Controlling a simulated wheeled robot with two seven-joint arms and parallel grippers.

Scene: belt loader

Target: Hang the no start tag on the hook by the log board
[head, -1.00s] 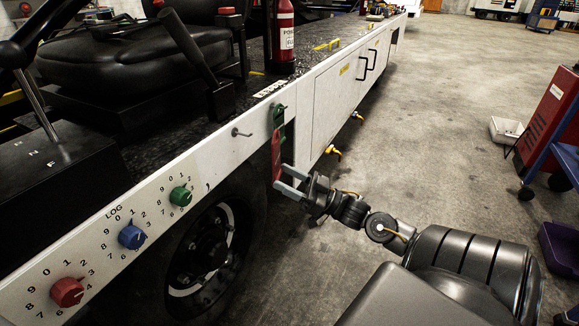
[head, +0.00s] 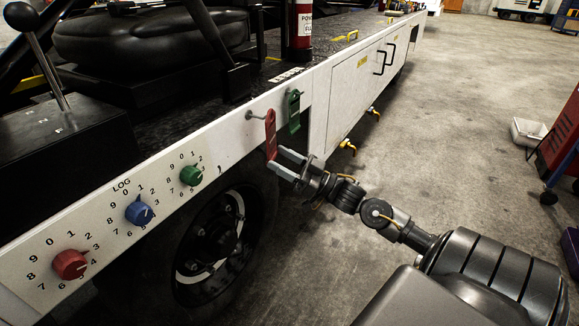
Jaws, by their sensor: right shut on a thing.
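The red tag (head: 271,135), which I take to be the no start tag, stands upright in front of the white side panel. My right gripper (head: 281,161) is shut on its lower end. The hook (head: 251,115) nearer the log board (head: 125,210) sticks out of the panel just left of the tag's top. The hook's tip lies close to the tag's upper edge, and I cannot tell whether they touch. A green tag (head: 293,112) hangs on another hook just to the right, partly beside the red one. My left gripper is out of view.
The log board carries red (head: 70,264), blue (head: 138,212) and green (head: 190,175) knobs. A wheel (head: 208,240) sits below the panel. Yellow taps (head: 347,147) stick out low on the right. A fire extinguisher (head: 300,25) stands on the deck.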

